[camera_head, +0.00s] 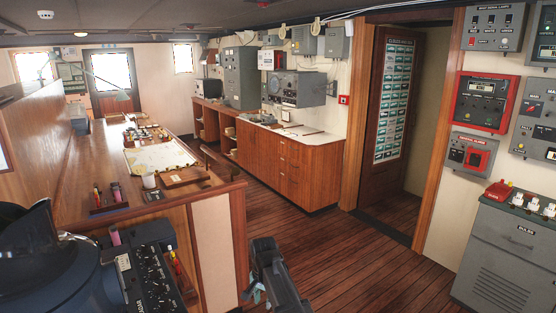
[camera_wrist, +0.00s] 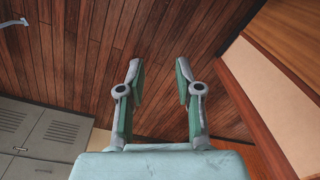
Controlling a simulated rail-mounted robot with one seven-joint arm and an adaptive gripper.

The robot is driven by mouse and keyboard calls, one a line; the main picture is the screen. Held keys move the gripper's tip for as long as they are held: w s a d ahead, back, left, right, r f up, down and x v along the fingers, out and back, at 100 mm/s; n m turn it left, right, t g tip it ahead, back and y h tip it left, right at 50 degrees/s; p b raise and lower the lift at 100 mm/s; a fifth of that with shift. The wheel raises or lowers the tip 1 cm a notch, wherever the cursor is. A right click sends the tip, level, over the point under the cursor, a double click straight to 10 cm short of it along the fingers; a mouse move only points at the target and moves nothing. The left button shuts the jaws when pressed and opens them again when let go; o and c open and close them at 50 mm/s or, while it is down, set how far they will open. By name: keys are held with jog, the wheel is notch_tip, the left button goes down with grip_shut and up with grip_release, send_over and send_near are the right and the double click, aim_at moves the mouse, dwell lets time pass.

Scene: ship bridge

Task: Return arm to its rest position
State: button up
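My gripper (camera_wrist: 158,85) points down over the wooden floor (camera_wrist: 85,45) in the wrist view. Its two green and grey fingers are spread apart with bare floor showing between them, so it is open and empty. In the head view my arm (camera_head: 275,280) shows low at the bottom centre, beside the end of the wooden chart counter (camera_head: 215,235). The fingertips are not clear in that view.
A grey cabinet (camera_head: 505,255) with switches stands at the right. A black control console (camera_head: 150,280) is at the lower left. Wooden cabinets (camera_head: 290,170) line the far wall beside an open doorway (camera_head: 425,120). The floor between is clear.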

jog(key=s+d+f+n, duration=0.3)
jog(key=s+d+f, duration=0.5)
jog(key=s+d, duration=0.3)
jog(key=s+d+f+n, duration=0.3)
jog(key=s+d+f, duration=0.5)
jog(key=s+d, duration=0.25)
jog(key=s+f+g+b, duration=0.7)
jog(key=s+f, duration=1.8)
jog(key=s, duration=0.2)
jog(key=shift+d+f, duration=0.25)
